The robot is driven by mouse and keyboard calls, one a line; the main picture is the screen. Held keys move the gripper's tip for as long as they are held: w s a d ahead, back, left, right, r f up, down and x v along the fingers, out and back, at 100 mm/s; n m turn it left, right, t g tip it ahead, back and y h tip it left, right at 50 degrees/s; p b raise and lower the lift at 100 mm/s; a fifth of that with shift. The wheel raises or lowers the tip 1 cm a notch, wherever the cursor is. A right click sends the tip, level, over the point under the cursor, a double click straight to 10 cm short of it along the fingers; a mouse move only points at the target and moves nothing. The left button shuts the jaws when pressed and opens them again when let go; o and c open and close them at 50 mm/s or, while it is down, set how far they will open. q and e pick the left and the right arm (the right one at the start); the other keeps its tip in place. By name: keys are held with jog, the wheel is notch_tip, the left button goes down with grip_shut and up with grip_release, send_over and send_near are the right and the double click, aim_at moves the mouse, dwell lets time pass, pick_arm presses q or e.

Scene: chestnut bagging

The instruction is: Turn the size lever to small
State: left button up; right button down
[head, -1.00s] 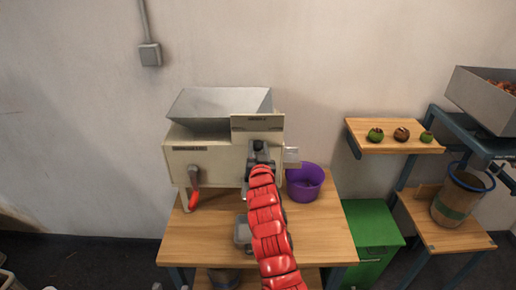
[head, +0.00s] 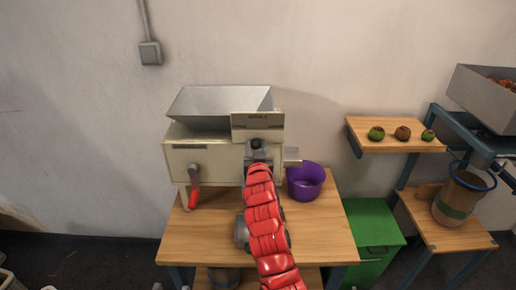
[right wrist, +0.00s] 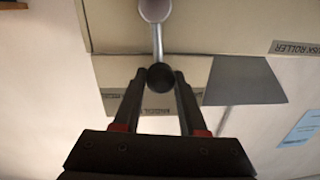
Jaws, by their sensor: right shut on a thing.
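The beige chestnut machine (head: 205,162) stands on the wooden table with a grey hopper on top. Its size lever shows in the right wrist view as a metal rod (right wrist: 157,40) ending in a round black knob (right wrist: 160,77). My right gripper (head: 257,146) is at the front of the machine, below the upper label plate (head: 257,125). Its two fingers (right wrist: 160,80) are closed around the black knob. The plate's lettering is too small or covered to read surely, so the lever's setting is unclear. My left gripper is out of view.
A red-handled crank (head: 193,190) hangs at the machine's left front. A purple tub (head: 306,182) stands right of the machine on the wooden table (head: 325,240). A green bin (head: 372,235) and a shelf (head: 385,145) with several fruits are further right.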

jog(key=shift+a+f+n+g+b, duration=0.1)
jog(key=shift+a+f+n+b, duration=0.15)
jog(key=shift+a+n+b, duration=0.55)
jog(key=shift+a+f+n+g+b, duration=0.1)
jog(key=shift+a+f+n+b, duration=0.3)
jog(key=shift+n, duration=0.75)
jog(key=shift+a+f+n+g+b, duration=0.15)
jog(key=shift+a+n+b, duration=0.3)
jog(key=shift+a+n, duration=0.4)
jog(key=shift+d, duration=0.1)
jog(key=shift+c, duration=2.2)
grip_release()
jog(key=shift+s+r, duration=0.15)
jog(key=shift+s, duration=0.35)
jog(key=s+d+b, duration=0.1)
jog(key=s+b, duration=0.2)
jog(key=s, duration=1.3)
jog(key=shift+s+r+b, duration=0.2)
jog(key=shift+r+b, duration=0.05)
jog(key=shift+b, duration=0.15)
